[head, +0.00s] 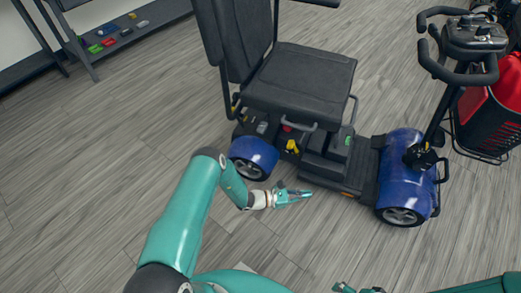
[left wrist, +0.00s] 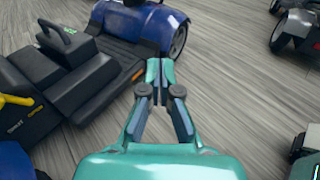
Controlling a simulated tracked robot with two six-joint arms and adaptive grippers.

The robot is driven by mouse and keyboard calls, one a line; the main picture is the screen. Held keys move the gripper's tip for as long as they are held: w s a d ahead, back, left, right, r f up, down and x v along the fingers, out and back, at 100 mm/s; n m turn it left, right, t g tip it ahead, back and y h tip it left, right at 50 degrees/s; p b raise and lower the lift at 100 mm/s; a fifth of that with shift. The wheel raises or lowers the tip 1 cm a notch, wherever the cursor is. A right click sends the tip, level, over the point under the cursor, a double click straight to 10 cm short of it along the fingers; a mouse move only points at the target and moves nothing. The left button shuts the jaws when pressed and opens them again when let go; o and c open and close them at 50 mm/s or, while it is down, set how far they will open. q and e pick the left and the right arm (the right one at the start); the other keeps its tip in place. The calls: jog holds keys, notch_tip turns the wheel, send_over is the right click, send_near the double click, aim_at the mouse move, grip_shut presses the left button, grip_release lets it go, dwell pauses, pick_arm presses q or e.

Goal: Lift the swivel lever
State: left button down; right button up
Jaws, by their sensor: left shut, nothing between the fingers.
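A blue and black mobility scooter (head: 322,168) with a black seat (head: 300,78) stands ahead. Under the seat front is a grey bar-like lever (head: 300,127); a yellow lever (head: 291,146) sits lower, by the rear wheel. I cannot tell for certain which is the swivel lever. The yellow one also shows at the left edge of the left wrist view (left wrist: 14,101). My left gripper (head: 311,193) is shut and empty, low beside the scooter's deck and apart from both levers. In the left wrist view its fingertips (left wrist: 160,64) meet. Part of my right arm shows at the bottom; its fingers are unclear.
The scooter's tiller (head: 440,95) and front blue fender (head: 401,155) rise to the right. A red-filled black basket (head: 487,120) is at the far right. A low shelf (head: 125,35) with small coloured items stands at upper left. The wooden floor (head: 90,150) at left is clear.

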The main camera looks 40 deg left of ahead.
aim_at(262, 127)
pick_arm(q)
jog(key=w+a+f+n+t+y+b, duration=0.2)
jog(key=a+n+t+y, duration=0.15)
jog(key=a, duration=0.35)
jog(key=w+a+f+n+t+y+b, duration=0.2)
jog(key=w+a+n+t+y, duration=0.15)
jog(key=a, duration=0.25)
jog(key=s+a+n+t+y+b, duration=0.25)
jog(key=a+n+t+y, duration=0.2)
jog(key=a+y, duration=0.6)
jog(key=w+a+r+p, duration=0.1)
jog(key=w+a+r, duration=0.2)
jog(key=w+r, duration=0.4)
jog(key=shift+r+g+h, duration=0.35)
jog(key=shift+r, duration=0.4)
pick_arm(e)
notch_tip(262, 127, down, 8)
jog(key=shift+r, duration=0.1)
jog(key=shift+r, duration=0.1)
